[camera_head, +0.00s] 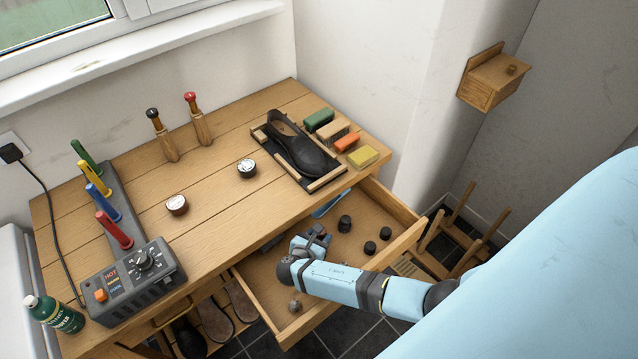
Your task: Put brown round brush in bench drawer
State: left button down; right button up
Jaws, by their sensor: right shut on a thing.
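The bench drawer (405,243) is pulled out under the right part of the bench. My right gripper (318,234) is low over the drawer's inside, near the bench edge. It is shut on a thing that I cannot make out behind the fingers. I cannot clearly identify the brown round brush. A small brownish round thing (295,306) shows at the drawer's front left corner, below my forearm. Several dark round things, one of them here (345,223), stand in the drawer right of the gripper. My left gripper is not in view.
On the bench (225,215) are a shoe (300,150) on a tray, colored blocks (362,156), two round tins, upright handled tools and a control box (130,280). A wooden rack (465,235) stands right of the drawer. A wall box (493,80) hangs above.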

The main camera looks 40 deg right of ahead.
jog(key=shift+f+b, duration=0.35)
jog(key=shift+f, duration=1.5)
jog(key=shift+f, duration=0.15)
jog(key=o, duration=0.9)
jog(key=shift+r, duration=0.35)
jog(key=v, duration=1.2)
